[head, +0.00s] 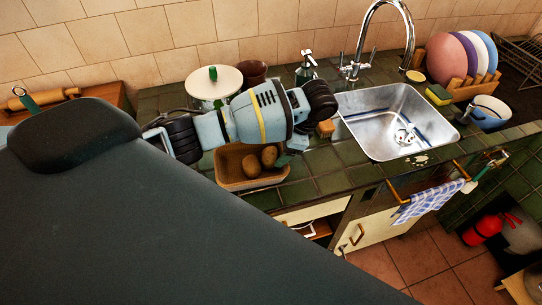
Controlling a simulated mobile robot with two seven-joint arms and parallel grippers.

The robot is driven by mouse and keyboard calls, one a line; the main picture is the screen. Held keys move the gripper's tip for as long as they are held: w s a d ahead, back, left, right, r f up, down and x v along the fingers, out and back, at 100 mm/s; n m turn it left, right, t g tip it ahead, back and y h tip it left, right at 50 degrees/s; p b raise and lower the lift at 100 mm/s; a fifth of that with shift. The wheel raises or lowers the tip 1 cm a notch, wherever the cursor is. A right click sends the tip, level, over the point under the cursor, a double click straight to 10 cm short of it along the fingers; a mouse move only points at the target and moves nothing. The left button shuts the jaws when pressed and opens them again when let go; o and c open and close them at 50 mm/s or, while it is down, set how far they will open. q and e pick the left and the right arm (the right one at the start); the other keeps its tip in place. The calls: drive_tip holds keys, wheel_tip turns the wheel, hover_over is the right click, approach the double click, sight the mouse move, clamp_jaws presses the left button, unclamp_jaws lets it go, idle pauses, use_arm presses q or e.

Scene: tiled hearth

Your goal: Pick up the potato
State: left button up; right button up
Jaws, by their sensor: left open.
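Two brown potatoes lie side by side in a brown rectangular tray (238,184) on the green tiled counter. One potato (269,155) is at the right and slightly farther back; the other potato (251,166) is to its left. My left arm reaches across from the left, above the back of the tray. My left gripper (285,157) hangs at the tray's right side, close to the right potato. It is open, and its fingers are small and partly hidden by my arm. I cannot tell whether it touches the potato. My right gripper is out of view.
A white-lidded pot (213,82) and a brown pot (252,72) stand behind my arm. A soap dispenser (306,68) and steel sink (388,115) are to the right. A drawer (313,212) stands partly open below the counter. My dark body covers the lower left.

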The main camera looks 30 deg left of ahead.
sight(272, 155)
use_arm(q)
drive_tip(key=x, duration=0.5)
drive_tip(key=shift+s+a+r, duration=0.2)
drive_tip(key=shift+s+f, duration=0.1)
drive_tip(key=c, duration=0.6)
wheel_tip(272, 155, up, 9)
drive_tip(key=shift+f+p, duration=0.15)
drive_tip(key=shift+p, duration=0.7)
drive_tip(key=shift+c, duration=0.2)
drive_tip(key=shift+r, duration=0.75)
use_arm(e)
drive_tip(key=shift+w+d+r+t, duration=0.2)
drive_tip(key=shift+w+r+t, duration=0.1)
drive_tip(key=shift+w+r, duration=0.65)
